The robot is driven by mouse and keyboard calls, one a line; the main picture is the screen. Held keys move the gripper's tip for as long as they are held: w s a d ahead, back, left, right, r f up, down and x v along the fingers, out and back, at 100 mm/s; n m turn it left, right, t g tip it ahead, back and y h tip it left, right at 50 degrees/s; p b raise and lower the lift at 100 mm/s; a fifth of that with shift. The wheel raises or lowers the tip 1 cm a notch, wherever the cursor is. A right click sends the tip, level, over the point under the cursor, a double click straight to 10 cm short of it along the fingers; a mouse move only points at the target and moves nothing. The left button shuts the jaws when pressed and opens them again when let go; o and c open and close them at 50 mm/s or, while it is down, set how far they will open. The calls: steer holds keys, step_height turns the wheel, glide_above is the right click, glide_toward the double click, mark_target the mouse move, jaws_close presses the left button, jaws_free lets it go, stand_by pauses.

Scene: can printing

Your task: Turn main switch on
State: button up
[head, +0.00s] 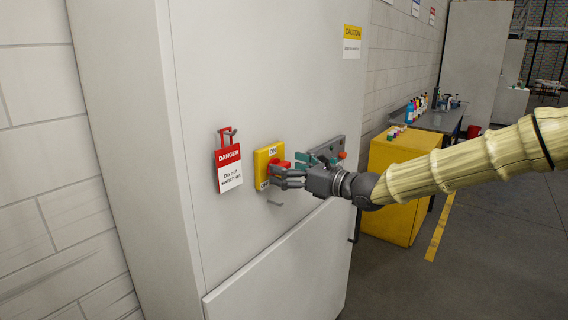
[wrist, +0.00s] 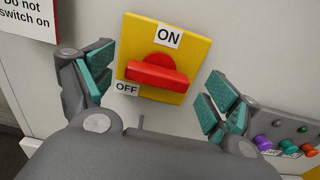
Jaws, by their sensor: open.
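The main switch is a yellow plate (head: 262,158) with a red rotary handle (wrist: 156,72) on a light grey cabinet. In the wrist view an ON label (wrist: 168,36) is above the handle and an OFF label (wrist: 126,88) is at lower left. The handle lies roughly crosswise, its left end near OFF. My gripper (head: 284,177) is open in front of the switch. In the wrist view its teal-padded fingers are either side of the handle, with visible gaps. I cannot tell how far the fingertips are from the plate.
A red-and-white danger tag (head: 229,166) hangs on the cabinet left of the switch. A grey control panel (wrist: 290,132) with coloured knobs is on the right. An empty hook (head: 275,204) is below the switch. A yellow cabinet (head: 398,190) stands behind my arm.

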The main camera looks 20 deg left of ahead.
steer(key=shift+w+a, duration=0.25)
steer(key=shift+a, duration=0.45)
steer(key=c, duration=1)
